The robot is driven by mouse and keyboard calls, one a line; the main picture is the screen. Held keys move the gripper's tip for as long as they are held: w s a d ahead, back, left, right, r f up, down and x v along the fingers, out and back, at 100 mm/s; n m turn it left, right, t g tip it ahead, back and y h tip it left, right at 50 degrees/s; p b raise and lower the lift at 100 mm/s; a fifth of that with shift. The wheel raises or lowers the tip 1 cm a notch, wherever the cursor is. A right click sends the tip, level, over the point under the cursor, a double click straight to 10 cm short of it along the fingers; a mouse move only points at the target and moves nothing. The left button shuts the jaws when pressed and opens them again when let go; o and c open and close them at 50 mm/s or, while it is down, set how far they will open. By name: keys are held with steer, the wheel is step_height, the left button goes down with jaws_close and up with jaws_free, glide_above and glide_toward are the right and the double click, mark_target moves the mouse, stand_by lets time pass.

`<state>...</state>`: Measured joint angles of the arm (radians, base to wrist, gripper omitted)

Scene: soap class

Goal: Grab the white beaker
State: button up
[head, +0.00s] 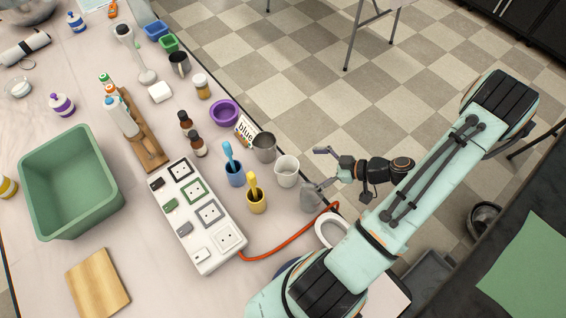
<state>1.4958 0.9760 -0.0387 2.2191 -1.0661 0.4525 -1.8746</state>
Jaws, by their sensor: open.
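The white beaker (287,171) stands upright on the table near its right edge. It is beside a grey metal cup (264,148) and to the right of a yellow cup with a yellow tool in it (256,194). My gripper (313,171) is open and empty. It is just right of the beaker, out past the table edge, with its fingers towards the beaker. I cannot tell its exact height or whether any finger is near the beaker's wall.
A grey rounded item (310,197) stands just below the beaker. A green bin (70,183) is farther left.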

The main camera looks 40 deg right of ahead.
mark_target(278, 167)
steer(key=x, duration=0.6)
steer(key=shift+w+a+f, duration=0.15)
steer(key=shift+w, duration=0.05)
steer(key=c, duration=1.1)
